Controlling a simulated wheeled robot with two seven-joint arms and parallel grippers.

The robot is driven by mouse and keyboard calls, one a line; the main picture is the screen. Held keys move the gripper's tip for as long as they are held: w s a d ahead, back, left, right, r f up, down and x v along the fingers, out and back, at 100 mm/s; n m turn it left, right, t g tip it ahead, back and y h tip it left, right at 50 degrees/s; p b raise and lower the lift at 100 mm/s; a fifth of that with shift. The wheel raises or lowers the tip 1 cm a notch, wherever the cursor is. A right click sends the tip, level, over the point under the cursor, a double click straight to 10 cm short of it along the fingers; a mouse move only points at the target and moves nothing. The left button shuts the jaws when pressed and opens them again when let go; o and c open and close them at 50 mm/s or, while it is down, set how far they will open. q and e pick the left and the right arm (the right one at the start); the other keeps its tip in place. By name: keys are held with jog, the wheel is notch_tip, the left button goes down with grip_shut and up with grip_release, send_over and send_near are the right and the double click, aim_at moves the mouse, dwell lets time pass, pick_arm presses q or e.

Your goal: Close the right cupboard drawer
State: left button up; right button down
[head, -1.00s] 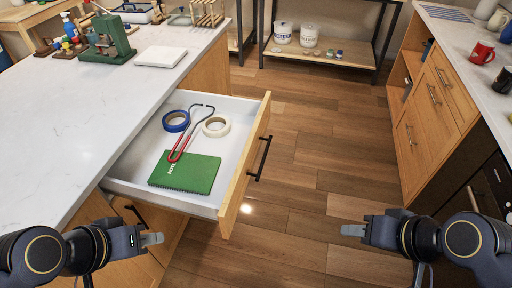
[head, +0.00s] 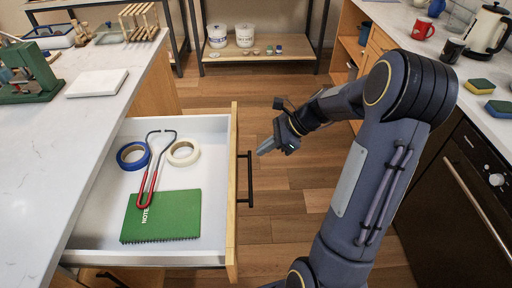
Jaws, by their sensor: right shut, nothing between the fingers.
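The open drawer (head: 234,200) sticks out of the cupboard under the white counter at the left, its wooden front facing right. It has a black bar handle (head: 246,180) on the front. Inside lie a green notebook (head: 165,218), a blue tape roll (head: 122,160), a cream tape roll (head: 194,158) and a red-handled tool (head: 151,172). My right gripper (head: 264,150) is shut and empty. It points left, just to the right of the drawer front near its far end, apparently apart from the handle. My left gripper is out of view.
The white counter (head: 60,150) carries a white slab (head: 97,83) and a green press (head: 28,75). A shelf (head: 260,62) with two white buckets stands at the back. A counter with a red mug (head: 423,29) and kettle (head: 487,30) runs along the right. Wooden floor is clear between.

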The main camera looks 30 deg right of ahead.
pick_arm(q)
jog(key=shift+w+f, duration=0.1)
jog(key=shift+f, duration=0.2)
pick_arm(e)
jog(key=x, duration=0.7)
jog(key=shift+a, duration=0.15)
jog(key=shift+w+f, duration=0.1)
